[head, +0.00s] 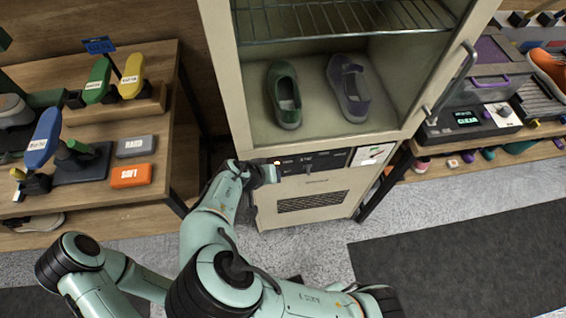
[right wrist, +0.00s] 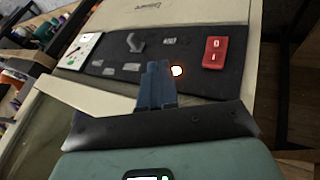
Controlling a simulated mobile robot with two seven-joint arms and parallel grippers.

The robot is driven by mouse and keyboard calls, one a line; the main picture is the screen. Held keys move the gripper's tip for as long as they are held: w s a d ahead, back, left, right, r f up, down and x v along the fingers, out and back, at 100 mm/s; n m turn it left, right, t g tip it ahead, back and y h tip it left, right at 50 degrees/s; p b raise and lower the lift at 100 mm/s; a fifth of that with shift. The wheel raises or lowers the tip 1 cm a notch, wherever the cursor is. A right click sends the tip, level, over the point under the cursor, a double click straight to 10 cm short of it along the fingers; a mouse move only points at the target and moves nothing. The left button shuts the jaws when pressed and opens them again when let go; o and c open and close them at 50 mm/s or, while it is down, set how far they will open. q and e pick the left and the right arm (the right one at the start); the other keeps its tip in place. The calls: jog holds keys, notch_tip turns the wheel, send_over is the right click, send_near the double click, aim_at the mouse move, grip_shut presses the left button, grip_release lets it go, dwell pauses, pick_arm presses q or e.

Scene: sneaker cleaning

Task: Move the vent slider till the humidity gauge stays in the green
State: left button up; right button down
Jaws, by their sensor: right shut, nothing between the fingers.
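The cabinet's dark control panel (head: 325,161) runs under its shoe compartment; it also fills the upper right wrist view (right wrist: 110,62). A small grey lever (right wrist: 135,42), apparently the vent slider, stands out from the panel. The white humidity gauge (head: 372,155) is at the panel's right end in the head view, and at the left in the right wrist view (right wrist: 80,50). Its needle is too small to read. My right gripper (head: 275,172) is shut and empty at the panel's left part, its fingers (right wrist: 157,85) beside a glowing lamp (right wrist: 177,71) and apart from the lever. My left gripper is out of view.
A red rocker switch (right wrist: 214,52) is close to my right fingers. A green shoe (head: 285,95) and a purple shoe (head: 348,90) stand in the cabinet (head: 222,70). A wooden shelf (head: 150,190) with brushes is at left; a machine (head: 468,118) is at right.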

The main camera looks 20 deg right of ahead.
aim_at(308, 170)
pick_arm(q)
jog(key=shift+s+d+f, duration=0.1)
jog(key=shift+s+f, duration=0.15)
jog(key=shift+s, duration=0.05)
pick_arm(e)
jog(key=d+f, duration=0.2)
jog(key=d, duration=0.1)
jog(key=w+d+f, duration=0.1)
jog(key=d+f, duration=0.4)
jog(key=d, duration=0.1)
jog(key=shift+w+d+f, duration=0.15)
jog(key=shift+d+f, duration=0.05)
jog(key=shift+f, duration=0.15)
